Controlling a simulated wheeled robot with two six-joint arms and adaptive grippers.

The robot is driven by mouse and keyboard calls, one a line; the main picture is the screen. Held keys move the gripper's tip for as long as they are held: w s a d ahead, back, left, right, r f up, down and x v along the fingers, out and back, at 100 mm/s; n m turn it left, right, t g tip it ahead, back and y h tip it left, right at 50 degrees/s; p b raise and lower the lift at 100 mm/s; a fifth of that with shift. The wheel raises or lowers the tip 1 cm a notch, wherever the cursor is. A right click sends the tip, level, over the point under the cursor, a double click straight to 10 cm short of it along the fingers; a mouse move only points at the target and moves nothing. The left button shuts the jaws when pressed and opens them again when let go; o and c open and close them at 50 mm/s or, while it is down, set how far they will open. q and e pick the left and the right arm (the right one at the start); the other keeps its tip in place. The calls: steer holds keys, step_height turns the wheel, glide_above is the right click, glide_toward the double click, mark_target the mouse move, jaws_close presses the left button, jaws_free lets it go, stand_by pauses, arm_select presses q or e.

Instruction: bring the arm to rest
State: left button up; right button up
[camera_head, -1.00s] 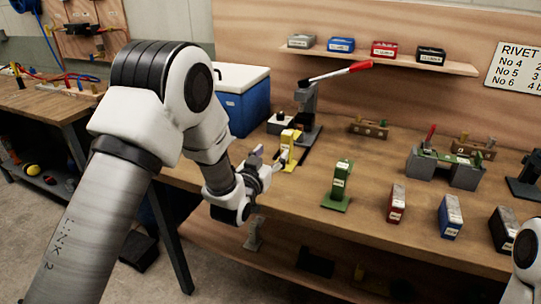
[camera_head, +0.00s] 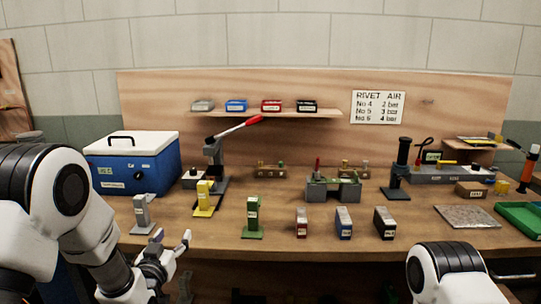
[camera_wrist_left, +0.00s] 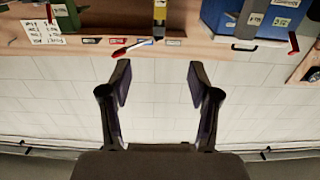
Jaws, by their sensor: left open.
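My left gripper (camera_head: 170,243) is in front of the workbench's front edge at the lower left of the head view. Its fingers are spread and nothing is between them. In the left wrist view the open fingers (camera_wrist_left: 160,88) also show empty, with the pale wall and bench things beyond, seen upside down. My left arm (camera_head: 75,225) comes in from the left. My right arm (camera_head: 450,275) shows only as a white and black link at the bottom right; its gripper is out of view.
The workbench (camera_head: 275,215) carries a grey stand (camera_head: 142,215), a yellow stand (camera_head: 205,200), a green stand (camera_head: 252,218), a blue cooler (camera_head: 133,165), a red-handled lever press (camera_head: 215,160) and red, blue and black boxes (camera_head: 344,223). A shelf (camera_head: 265,113) holds several small boxes.

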arm_select(q)
steer(key=s+f+g+p, duration=0.1)
steer(key=s+f+g, duration=0.2)
steer(key=s+f, duration=0.45)
steer(key=s+f+g, duration=0.3)
steer(key=s+f, duration=0.1)
steer(key=f, duration=0.6)
steer(key=s+f+g+p, duration=0.1)
steer(key=s+f+g, duration=0.2)
steer(key=s+f, duration=0.45)
steer(key=s+f+g, duration=0.4)
steer(key=s, duration=0.7)
steer(key=s+a+f+g, duration=0.1)
steer(key=s+f+g, duration=0.2)
steer(key=s, duration=0.9)
steer(key=shift+f+n+g, duration=0.35)
steer(key=shift+n+g, duration=0.05)
steer(key=shift+g, duration=0.6)
arm_select(e)
steer(key=shift+w+r, duration=0.2)
steer(key=shift+r, duration=0.3)
steer(key=shift+w+r, duration=0.15)
steer(key=shift+r, duration=0.3)
arm_select(q)
steer(key=shift+w+y, duration=0.1)
steer(key=shift+y, duration=0.2)
